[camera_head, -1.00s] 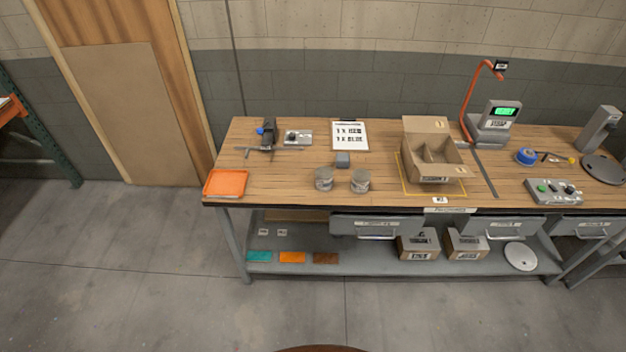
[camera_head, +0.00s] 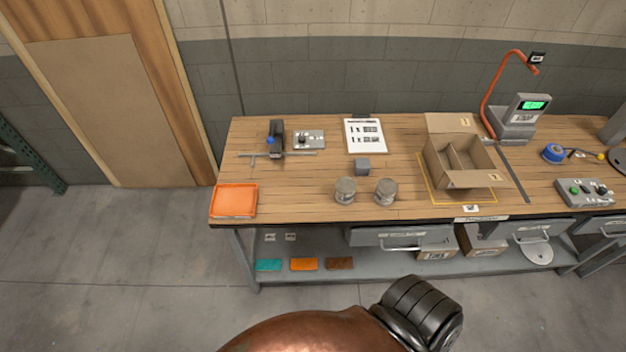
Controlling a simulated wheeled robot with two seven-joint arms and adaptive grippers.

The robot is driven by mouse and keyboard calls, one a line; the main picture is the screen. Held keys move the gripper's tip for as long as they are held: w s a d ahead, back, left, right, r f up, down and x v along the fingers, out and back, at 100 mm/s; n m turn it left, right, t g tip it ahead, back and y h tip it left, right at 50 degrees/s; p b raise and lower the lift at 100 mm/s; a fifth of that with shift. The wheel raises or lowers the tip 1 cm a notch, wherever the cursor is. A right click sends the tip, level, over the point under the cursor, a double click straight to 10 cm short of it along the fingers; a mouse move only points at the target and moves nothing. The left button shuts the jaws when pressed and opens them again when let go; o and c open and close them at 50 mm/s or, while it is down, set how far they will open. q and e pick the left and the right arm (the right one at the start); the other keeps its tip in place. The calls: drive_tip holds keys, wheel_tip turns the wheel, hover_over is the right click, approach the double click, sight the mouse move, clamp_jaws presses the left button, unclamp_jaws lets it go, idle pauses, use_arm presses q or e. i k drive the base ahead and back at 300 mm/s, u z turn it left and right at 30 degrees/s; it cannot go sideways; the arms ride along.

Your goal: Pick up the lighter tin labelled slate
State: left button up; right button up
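Two grey metal tins stand upright side by side near the front of the wooden workbench (camera_head: 300,196). The left tin (camera_head: 345,191) and the right tin (camera_head: 386,192) look alike in size and shade; their labels are too small to read, so I cannot tell which is slate or lighter. A small gap separates them. A small grey cube (camera_head: 362,167) sits just behind them. Neither gripper is in view. A copper-coloured and black part of my own body shows at the bottom of the view, in front of the bench and away from the tins.
An open cardboard box (camera_head: 474,179) stands right of the tins inside a yellow outline. An orange tray (camera_head: 233,202) lies at the left front corner. A clipboard (camera_head: 365,136), a clamp (camera_head: 276,140) and a scale (camera_head: 514,122) stand farther back. Bench space left of the tins is clear.

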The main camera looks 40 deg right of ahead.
sight(346, 186)
drive_tip(key=z, duration=0.15)
drive_tip(key=i, duration=0.75)
drive_tip(key=z, duration=0.95)
drive_tip(key=i, duration=0.5)
drive_tip(key=z, duration=0.45)
